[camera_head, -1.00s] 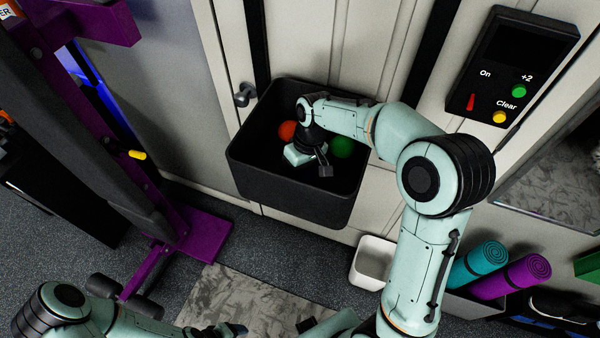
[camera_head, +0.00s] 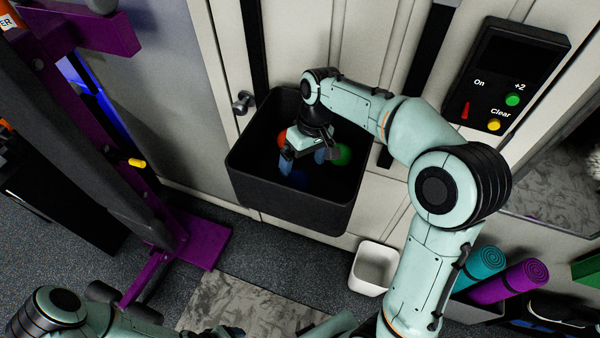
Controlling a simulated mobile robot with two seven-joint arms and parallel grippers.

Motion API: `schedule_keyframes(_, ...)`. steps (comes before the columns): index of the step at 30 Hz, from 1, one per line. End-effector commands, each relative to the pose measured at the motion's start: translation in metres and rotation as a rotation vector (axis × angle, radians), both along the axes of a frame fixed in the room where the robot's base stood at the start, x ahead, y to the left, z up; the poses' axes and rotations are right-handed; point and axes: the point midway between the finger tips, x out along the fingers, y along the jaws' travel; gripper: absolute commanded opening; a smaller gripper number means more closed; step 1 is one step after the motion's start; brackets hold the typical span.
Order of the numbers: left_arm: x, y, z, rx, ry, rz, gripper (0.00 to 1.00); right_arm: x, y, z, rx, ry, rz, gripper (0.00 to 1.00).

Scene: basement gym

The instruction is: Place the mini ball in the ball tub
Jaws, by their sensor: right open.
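The ball tub (camera_head: 255,186) is a black open bin against the pale wall panels in the head view. My right gripper (camera_head: 305,160) reaches down into it, open, with its fingers apart. A red-orange ball (camera_head: 283,134) and a green ball (camera_head: 343,154) are also in the tub, each partly hidden by my right gripper. My left arm shows at the bottom left; its gripper (camera_head: 228,331) is barely visible at the bottom edge.
A small white bin (camera_head: 372,268) stands on the floor right of the tub. Teal and purple rolled mats (camera_head: 508,281) stand beside it. A purple rack (camera_head: 190,246) is on the left. A control panel (camera_head: 510,75) hangs at the upper right.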

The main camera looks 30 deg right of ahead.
Motion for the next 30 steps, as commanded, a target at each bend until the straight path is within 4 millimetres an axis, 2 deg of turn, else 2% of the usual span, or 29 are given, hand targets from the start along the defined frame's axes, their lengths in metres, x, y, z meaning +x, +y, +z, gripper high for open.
schedule_keyframes(1, 0.004, 0.000, 0.004, 0.000, -0.004, 0.000, 0.71, 0.002, -0.002, 0.013, 0.000, -0.006, 0.000, 1.00)
schedule_keyframes(3, 0.006, 0.000, 0.006, 0.000, -0.007, 0.000, 0.71, 0.002, -0.004, 0.024, -0.001, -0.004, 0.000, 1.00)
schedule_keyframes(9, 0.009, 0.000, 0.009, 0.000, -0.011, 0.000, 0.71, 0.001, -0.007, 0.041, 0.000, -0.002, 0.001, 1.00)
schedule_keyframes(26, 0.009, 0.000, 0.009, 0.000, -0.010, 0.000, 0.71, 0.001, -0.007, 0.042, 0.000, -0.002, 0.003, 1.00)
schedule_keyframes(30, 0.001, 0.000, 0.000, 0.000, -0.001, 0.000, 0.71, 0.010, 0.010, 0.045, 0.000, -0.060, 0.068, 1.00)
